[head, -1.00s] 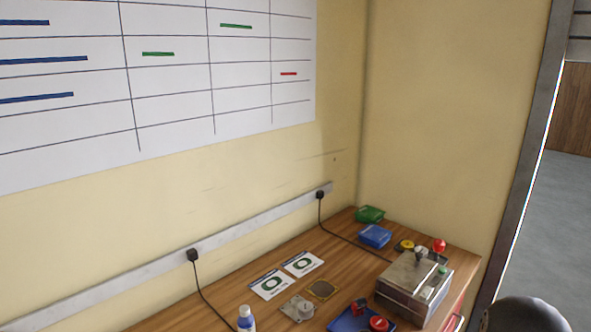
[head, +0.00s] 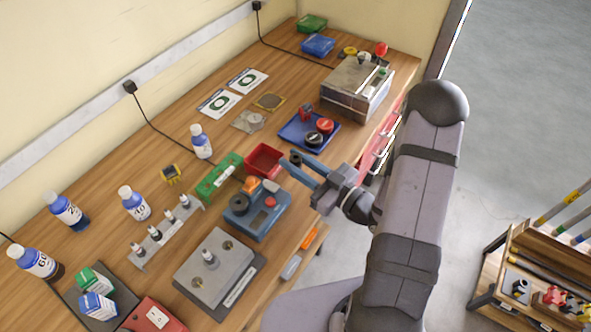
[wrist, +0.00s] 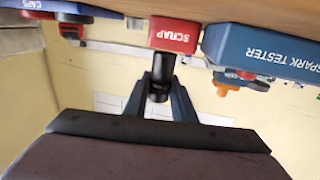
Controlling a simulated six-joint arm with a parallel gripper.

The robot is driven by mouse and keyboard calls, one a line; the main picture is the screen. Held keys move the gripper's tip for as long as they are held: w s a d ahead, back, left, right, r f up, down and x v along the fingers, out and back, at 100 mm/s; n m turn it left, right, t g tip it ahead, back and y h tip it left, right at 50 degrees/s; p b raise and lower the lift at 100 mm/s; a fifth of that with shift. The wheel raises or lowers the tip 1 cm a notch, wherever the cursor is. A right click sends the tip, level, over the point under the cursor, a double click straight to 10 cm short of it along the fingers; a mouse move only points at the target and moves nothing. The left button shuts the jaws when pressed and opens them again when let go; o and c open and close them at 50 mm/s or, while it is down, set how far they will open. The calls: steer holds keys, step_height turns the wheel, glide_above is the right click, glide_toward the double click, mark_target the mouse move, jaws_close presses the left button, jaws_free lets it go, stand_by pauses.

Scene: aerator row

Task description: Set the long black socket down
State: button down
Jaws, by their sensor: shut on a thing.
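The long black socket (wrist: 163,68) is between the two fingers of my gripper (wrist: 160,88) in the wrist view. My gripper is shut on it. In the head view my gripper (head: 290,162) reaches left over the front part of the bench, beside the red scrap bin (head: 264,160). The socket is small and dark at the fingertips there, and its exact tilt is hard to tell. In the wrist view the socket overlaps the bin's labelled face (wrist: 174,34). I cannot tell whether it touches anything but the fingers.
A blue spark tester (head: 257,222) stands near the gripper. A blue caps tray (head: 290,134) holds red and black caps. A rail with several upright pieces (head: 140,262), a grey block (head: 207,285) and bottles (head: 134,203) stand to the left. Bare wood shows behind the bin.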

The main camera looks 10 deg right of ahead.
steer(key=shift+f+p, duration=0.3)
steer(key=shift+f, duration=1.75)
steer(key=shift+f, duration=0.1)
steer(key=shift+f, duration=0.15)
steer(key=c, duration=1.5)
jaws_free()
steer(key=b+v, duration=0.1)
steer(key=v, duration=0.1)
steer(key=b+v, duration=0.2)
steer(key=v, duration=0.1)
steer(key=shift+s+d+f, duration=0.2)
steer(key=shift+d+f, duration=0.05)
steer(key=shift+d, duration=0.1)
steer(key=shift+o, duration=0.5)
steer(key=shift+b+v, duration=0.35)
steer(key=shift+v, duration=0.45)
